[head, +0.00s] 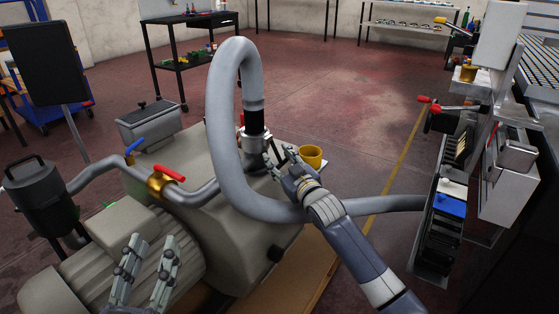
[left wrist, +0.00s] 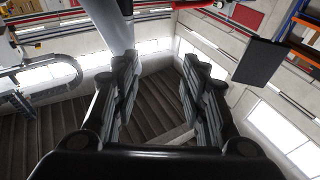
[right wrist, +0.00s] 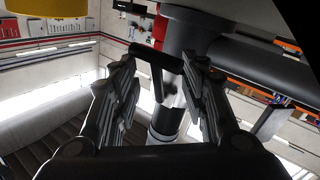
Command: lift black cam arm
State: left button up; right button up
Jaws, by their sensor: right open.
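A silver coupling with a black collar (head: 254,122) joins the grey hose (head: 222,130) to the pump (head: 225,225). In the right wrist view a dark bar, which looks like the black cam arm (right wrist: 157,62), crosses in front of the coupling between the fingertips. My right gripper (head: 281,160) is open beside the coupling, its fingers on either side of the bar in the wrist view (right wrist: 158,82). I cannot tell whether they touch it. In the head view the fingers hide most of the arm. My left gripper (head: 150,262) is open and empty above the ribbed motor; its fingers stand apart (left wrist: 160,85).
A yellow cup (head: 311,155) stands just right of my right gripper. A rack with a blue block (head: 450,205) stands at right.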

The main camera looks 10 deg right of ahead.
jog(key=shift+a+f, duration=0.1)
grip_shut()
